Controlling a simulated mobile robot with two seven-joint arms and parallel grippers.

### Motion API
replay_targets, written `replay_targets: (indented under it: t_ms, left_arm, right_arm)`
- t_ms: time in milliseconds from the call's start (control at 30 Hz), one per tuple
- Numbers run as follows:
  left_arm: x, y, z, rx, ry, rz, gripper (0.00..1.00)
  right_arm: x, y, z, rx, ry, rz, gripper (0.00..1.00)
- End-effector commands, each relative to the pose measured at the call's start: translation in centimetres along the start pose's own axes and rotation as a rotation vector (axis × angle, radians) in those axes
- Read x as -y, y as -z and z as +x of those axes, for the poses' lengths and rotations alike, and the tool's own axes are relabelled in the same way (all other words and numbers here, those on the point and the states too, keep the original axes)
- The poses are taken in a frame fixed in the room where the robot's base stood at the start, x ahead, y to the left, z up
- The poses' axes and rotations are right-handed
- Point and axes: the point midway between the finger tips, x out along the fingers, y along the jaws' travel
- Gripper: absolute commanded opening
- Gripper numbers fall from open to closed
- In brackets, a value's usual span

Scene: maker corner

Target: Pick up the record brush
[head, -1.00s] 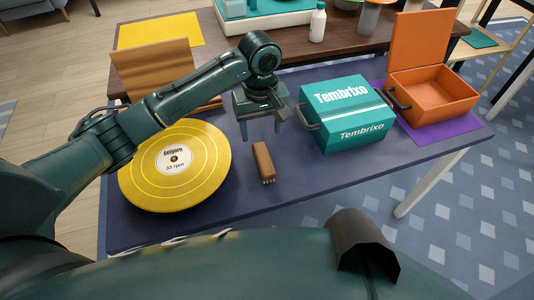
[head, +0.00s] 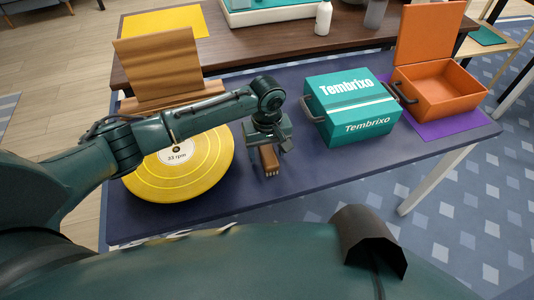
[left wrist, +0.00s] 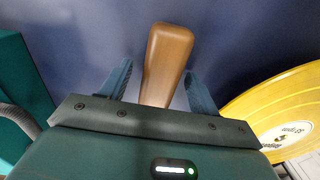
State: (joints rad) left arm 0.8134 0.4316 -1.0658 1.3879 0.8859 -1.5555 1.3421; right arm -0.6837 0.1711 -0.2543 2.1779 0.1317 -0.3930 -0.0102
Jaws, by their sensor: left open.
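The record brush (head: 269,160) has a brown wooden body with pale bristles at its near end. It lies on the dark blue table, right of the yellow record. My left gripper (head: 267,158) is open and lowered over the brush, hiding its far part in the head view. In the left wrist view the brush (left wrist: 166,62) lies between the two open fingers (left wrist: 158,88), with a gap visible on the right side. I cannot tell whether the left finger touches it. My right gripper is not in view.
The yellow record (head: 205,178) lies left of the brush, partly under my left arm. A teal Tembrixo box (head: 350,108) with dark handles stands to the right. An open orange box (head: 445,90) sits on a purple mat (head: 447,130). The table front (head: 320,172) is clear.

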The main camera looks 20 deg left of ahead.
Motion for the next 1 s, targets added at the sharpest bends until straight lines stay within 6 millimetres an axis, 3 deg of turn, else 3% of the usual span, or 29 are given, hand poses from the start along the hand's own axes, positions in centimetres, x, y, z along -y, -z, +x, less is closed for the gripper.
replay_targets:
  t_ms: [133, 733, 1000]
  left_arm:
    - [-0.01, -0.02, -0.03, 0.000, 0.000, 0.000, 0.62]
    - [0.01, 0.00, -0.08, 0.000, 0.000, 0.000, 0.13]
    - [-0.02, 0.02, -0.43, 0.000, -0.001, 0.000, 0.13]
  right_arm:
    - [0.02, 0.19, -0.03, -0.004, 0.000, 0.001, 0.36]
    - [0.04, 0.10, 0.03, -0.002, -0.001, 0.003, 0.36]
    - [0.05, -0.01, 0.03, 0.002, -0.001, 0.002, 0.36]
